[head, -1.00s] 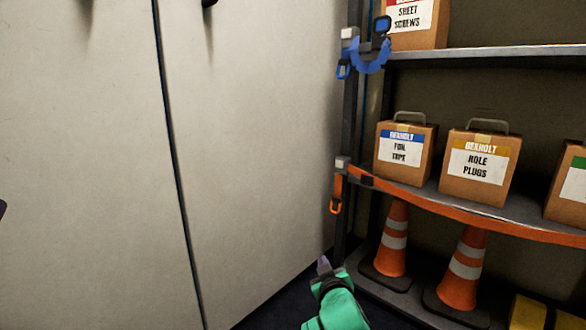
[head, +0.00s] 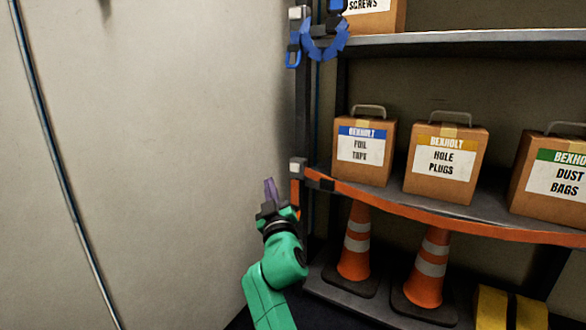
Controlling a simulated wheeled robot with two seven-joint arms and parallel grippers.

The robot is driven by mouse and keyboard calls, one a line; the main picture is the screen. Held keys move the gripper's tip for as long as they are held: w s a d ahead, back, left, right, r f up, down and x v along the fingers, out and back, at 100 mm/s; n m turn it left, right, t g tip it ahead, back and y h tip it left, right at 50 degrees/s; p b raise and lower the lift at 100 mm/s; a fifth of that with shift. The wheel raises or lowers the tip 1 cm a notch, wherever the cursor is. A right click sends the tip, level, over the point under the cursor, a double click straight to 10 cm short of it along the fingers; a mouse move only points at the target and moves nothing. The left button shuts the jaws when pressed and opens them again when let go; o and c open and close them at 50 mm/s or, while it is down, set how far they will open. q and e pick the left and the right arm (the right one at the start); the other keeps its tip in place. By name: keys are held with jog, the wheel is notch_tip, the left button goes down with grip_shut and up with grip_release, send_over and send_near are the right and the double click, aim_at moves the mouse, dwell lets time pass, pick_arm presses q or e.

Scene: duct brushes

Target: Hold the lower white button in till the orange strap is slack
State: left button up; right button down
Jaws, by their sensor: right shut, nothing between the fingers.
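The lower white button (head: 296,167) sits on the dark left post of the shelf rack, at the height of the middle shelf. The orange strap (head: 440,209) runs from beside it along the front of that shelf, bowing a little downward. My right gripper (head: 270,184), on a green arm, is shut and empty. Its purple fingertips point up, just left of and slightly below the button, with a gap seen between them. The arm hides the strap's hanging end. An upper white button (head: 295,13) sits higher on the post by a bunched blue strap (head: 325,45). My left gripper is not in view.
Boxes of foil tape (head: 362,172), hole plugs (head: 440,185) and dust bags (head: 550,205) stand on the middle shelf behind the strap. Traffic cones (head: 355,262) stand below. A pale wall panel (head: 170,150) fills the left; space before it is free.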

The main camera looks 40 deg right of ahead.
jog(key=w+d, duration=0.2)
jog(key=d, duration=0.6)
jog(key=shift+w+d+p, duration=0.2)
jog(key=shift+w+p, duration=0.05)
jog(key=shift+p, duration=0.2)
jog(key=shift+d, duration=0.1)
dwell(1.5)
jog(key=shift+w+d, duration=0.15)
jog(key=shift+d, duration=0.15)
jog(key=shift+w+d, duration=0.15)
jog(key=shift+d, duration=0.4)
dwell(0.6)
jog(key=shift+s+a, duration=0.3)
jog(key=shift+a, duration=0.65)
jog(key=shift+s+a, duration=0.25)
jog(key=shift+a, duration=0.55)
jog(key=shift+s+a, duration=0.2)
jog(key=shift+a, duration=0.6)
jog(key=shift+s+a, duration=0.25)
jog(key=shift+a, duration=0.55)
